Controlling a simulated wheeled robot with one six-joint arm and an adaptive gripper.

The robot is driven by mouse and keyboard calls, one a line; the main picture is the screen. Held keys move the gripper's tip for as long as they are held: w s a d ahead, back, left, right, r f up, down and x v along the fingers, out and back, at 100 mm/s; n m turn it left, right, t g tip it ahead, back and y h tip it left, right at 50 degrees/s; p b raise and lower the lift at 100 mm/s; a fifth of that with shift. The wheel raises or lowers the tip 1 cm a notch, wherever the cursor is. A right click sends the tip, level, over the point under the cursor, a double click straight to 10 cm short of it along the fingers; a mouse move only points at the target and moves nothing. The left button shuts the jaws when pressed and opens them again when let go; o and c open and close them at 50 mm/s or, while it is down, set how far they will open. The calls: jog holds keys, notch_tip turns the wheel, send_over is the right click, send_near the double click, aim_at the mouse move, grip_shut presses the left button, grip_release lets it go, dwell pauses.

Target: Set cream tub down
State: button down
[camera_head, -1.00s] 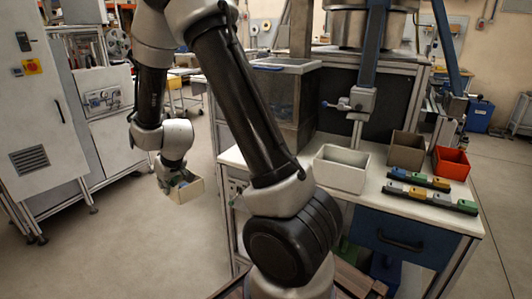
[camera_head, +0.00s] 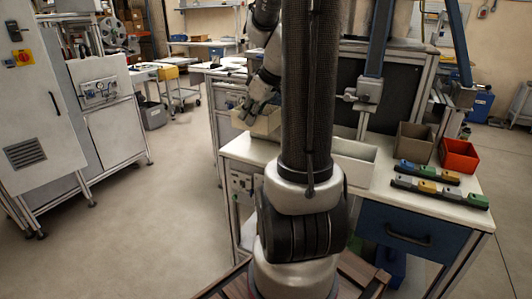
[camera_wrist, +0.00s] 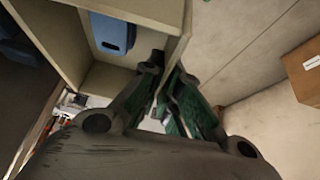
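My gripper (camera_head: 258,105) is shut on one wall of a cream tub (camera_head: 268,123), at the back left end of the workbench top (camera_head: 250,150). I cannot tell whether the tub touches the bench. In the wrist view my gripper (camera_wrist: 172,82) has one finger inside and one outside the wall of the cream tub (camera_wrist: 148,10). A blue object (camera_wrist: 112,34) lies inside the tub. My arm hides part of the tub's right side.
Another pale tub (camera_head: 354,165) stands on the bench, partly behind my arm. A brown bin (camera_head: 413,145), a red bin (camera_head: 459,157) and two rows of coloured blocks (camera_head: 438,192) fill the right side. Bare bench shows at the front left.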

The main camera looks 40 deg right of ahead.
aim_at(258, 131)
jog(key=shift+s+d+r, duration=0.2)
jog(key=shift+s+d, duration=0.1)
jog(key=shift+s, duration=0.3)
jog(key=shift+s+d+r, duration=0.2)
jog(key=shift+s+d, duration=0.05)
jog(key=shift+s, duration=0.35)
notch_tip(258, 131, down, 6)
jog(key=shift+s+d+r, duration=0.1)
jog(key=shift+s+r, duration=0.05)
jog(key=shift+r, duration=0.1)
jog(key=shift+f, duration=2.15)
jog(key=c, duration=1.6)
grip_release()
jog(key=shift+f, duration=0.1)
jog(key=shift+c, duration=0.2)
